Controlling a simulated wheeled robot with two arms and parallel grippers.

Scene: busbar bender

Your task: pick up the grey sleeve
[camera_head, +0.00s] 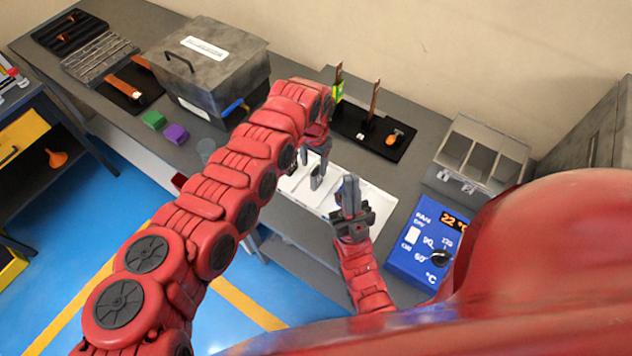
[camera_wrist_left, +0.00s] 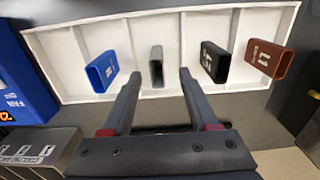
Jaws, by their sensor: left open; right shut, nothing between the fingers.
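The grey sleeve (camera_wrist_left: 156,66) stands in a compartment of the white tray (camera_wrist_left: 62,50) in the left wrist view. My left gripper (camera_wrist_left: 157,76) is open, and the sleeve appears between its fingertips in that view; I cannot tell the remaining distance. A blue sleeve (camera_wrist_left: 101,71) is to its left; a black sleeve (camera_wrist_left: 214,62) and a brown sleeve (camera_wrist_left: 268,60) are to its right. In the head view my left gripper (camera_head: 310,168) is over the tray (camera_head: 375,198), and my arm hides much of it. My right gripper (camera_head: 349,195) is shut and empty near the tray's front edge.
A grey lidded box (camera_head: 205,75) and green (camera_head: 153,119) and purple (camera_head: 176,134) blocks are left.

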